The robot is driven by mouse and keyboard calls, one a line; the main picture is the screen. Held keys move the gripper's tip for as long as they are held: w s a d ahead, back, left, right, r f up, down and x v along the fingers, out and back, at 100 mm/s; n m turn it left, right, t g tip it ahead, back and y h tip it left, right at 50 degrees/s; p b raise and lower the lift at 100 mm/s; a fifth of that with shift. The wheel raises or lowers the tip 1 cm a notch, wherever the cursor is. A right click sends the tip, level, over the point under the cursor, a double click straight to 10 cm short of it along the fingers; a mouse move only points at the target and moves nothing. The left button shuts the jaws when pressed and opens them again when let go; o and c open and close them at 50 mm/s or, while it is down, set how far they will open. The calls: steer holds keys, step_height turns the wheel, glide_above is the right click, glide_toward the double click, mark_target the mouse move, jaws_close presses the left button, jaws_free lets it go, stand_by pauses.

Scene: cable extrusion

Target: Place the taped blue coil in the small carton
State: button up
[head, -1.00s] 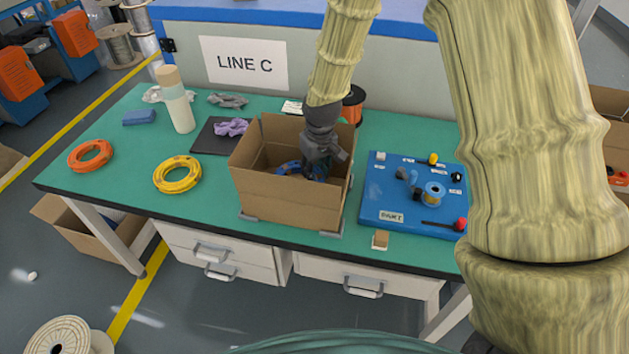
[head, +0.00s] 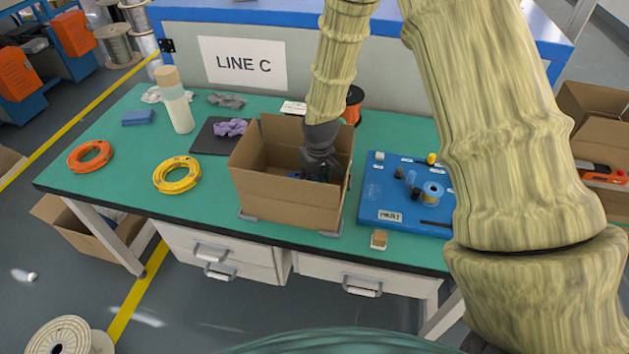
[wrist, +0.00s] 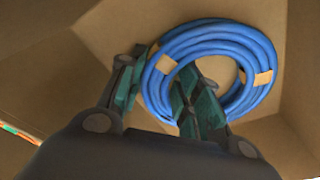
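The small carton (head: 290,201) stands open on the green table in the head view. My gripper (head: 318,165) reaches down inside it, and the carton's front wall hides its fingertips. In the wrist view, the blue coil (wrist: 178,48) has tan tape on it and is inside the carton, with cardboard around it. My gripper (wrist: 160,95) has one finger outside the coil's ring and one inside its hole. The near-left band of the coil is pinched between them. How far the coil is from the carton floor is hard to tell.
A yellow coil (head: 177,174) and an orange coil (head: 90,156) lie left of the carton. A white bottle (head: 175,100) stands behind them. A blue board (head: 375,190) with small parts is to the right. Carton flaps rise at the back.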

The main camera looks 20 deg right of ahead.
steer(key=o, duration=0.3)
steer(key=shift+s+d+r+b, duration=0.1)
steer(key=shift+s+r+b, duration=0.2)
steer(key=shift+r, duration=1.75)
steer(key=shift+s+r+b, duration=0.15)
steer(key=shift+r+b, duration=0.1)
steer(key=shift+r, duration=1.75)
steer(key=shift+s+d+r+b, duration=0.1)
steer(key=shift+s+r+b, duration=0.2)
steer(key=shift+r, duration=1.75)
